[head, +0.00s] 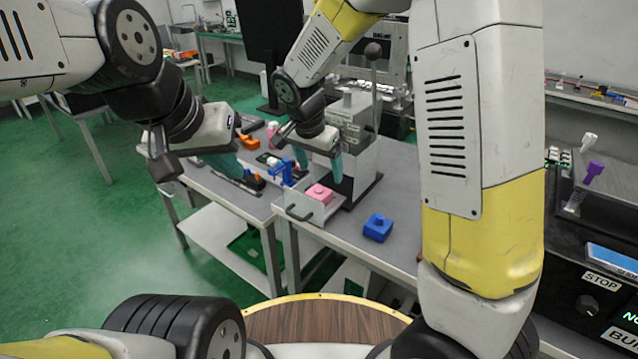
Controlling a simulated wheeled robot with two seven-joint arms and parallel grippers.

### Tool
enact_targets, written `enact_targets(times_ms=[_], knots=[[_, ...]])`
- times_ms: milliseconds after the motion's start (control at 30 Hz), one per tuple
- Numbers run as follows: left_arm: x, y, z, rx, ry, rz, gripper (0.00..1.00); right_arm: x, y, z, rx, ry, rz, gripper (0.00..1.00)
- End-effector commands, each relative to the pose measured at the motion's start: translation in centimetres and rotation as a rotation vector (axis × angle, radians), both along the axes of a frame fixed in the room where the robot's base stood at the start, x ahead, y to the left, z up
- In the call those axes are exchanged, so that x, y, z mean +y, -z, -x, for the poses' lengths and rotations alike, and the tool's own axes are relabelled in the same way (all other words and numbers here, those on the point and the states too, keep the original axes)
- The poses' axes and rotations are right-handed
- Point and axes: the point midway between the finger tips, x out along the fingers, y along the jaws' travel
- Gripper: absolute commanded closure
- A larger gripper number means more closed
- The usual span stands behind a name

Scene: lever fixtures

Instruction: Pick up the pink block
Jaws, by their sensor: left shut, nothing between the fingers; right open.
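The pink block (319,193) sits in a small light-grey open drawer or tray (326,212) at the front of a grey lever fixture (352,135). My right gripper (312,160) is above and behind the pink block, with its teal fingers spread apart and nothing between them. It appears clear of the block. My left gripper (240,178) is to the left, over the left part of the tables. Its teal fingers are shut and empty, low near the tabletop.
A blue block (378,227) lies on the grey table to the right of the tray. A blue clamp-like item (283,170), an orange item (249,142) and other small parts lie between the grippers. The fixture's upright lever (374,75) rises behind my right gripper.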

Motion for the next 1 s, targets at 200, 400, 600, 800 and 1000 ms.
enact_targets(times_ms=[200,400,600,800,1000], knots=[[0.0,0.0,0.0,0.0,0.0,0.0,1.0,2.8,3.1,-1.5,-0.034,0.058,0.051,0.2],[0.0,0.0,0.0,0.0,0.0,0.0,1.0,2.6,4.9,-2.2,-0.038,0.07,0.055,0.2],[0.0,0.0,0.0,0.0,0.0,0.0,1.0,1.7,7.0,-2.9,-0.037,0.07,0.054,0.2],[0.0,0.0,0.0,0.0,0.0,0.0,1.0,0.8,9.5,-3.9,-0.037,0.068,0.053,0.2],[0.0,0.0,0.0,0.0,0.0,0.0,1.0,0.6,10.3,-4.2,-0.039,0.067,0.052,0.2]])
